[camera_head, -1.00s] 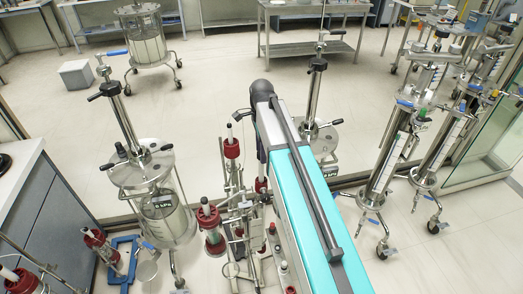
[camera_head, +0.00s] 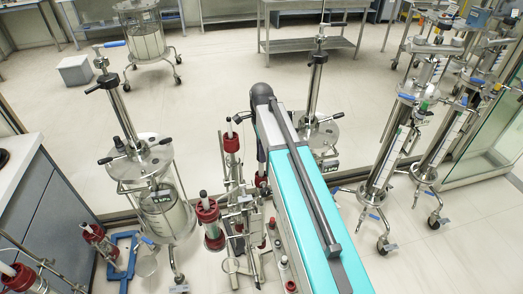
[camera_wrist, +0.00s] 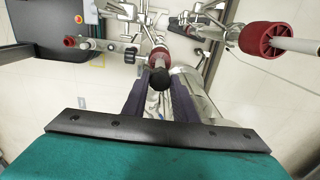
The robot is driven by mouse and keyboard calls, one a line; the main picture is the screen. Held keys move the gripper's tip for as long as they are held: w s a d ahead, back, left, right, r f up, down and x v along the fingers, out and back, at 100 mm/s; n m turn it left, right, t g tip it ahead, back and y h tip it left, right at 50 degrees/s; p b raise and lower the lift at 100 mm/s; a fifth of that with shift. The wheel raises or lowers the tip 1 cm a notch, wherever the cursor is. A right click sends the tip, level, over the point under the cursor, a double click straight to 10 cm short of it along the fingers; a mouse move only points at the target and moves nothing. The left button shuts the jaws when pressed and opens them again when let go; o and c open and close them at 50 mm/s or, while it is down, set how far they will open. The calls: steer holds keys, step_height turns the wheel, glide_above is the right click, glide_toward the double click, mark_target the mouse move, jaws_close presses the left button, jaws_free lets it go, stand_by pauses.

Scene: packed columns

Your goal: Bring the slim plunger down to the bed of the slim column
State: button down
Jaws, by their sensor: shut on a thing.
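In the wrist view my gripper (camera_wrist: 160,88) is shut on the black knob of the slim plunger (camera_wrist: 158,78), one dark finger on each side. The red collar of the slim column (camera_wrist: 160,54) lies just beyond the knob, and a short pale rod joins the two. The column's tube and bed are hidden below them, so I cannot tell the plunger tip's height. In the head view my teal arm hides the gripper and the knob; a red collar, perhaps of this column, shows beside the arm (camera_head: 262,183).
Another red-collared column (camera_wrist: 268,40) with a pale rod stands close on the right in the wrist view. Clamps and stand rods crowd the space. In the head view, steel vessels stand left (camera_head: 165,210) and behind the arm (camera_head: 318,132), and tall wheeled columns (camera_head: 388,165) right.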

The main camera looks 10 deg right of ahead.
steer(key=c, duration=1.4)
jaws_free()
steer(key=shift+r, duration=0.15)
step_height(320, 180, up, 14)
steer(key=b, duration=0.3)
steer(key=shift+f, duration=0.2)
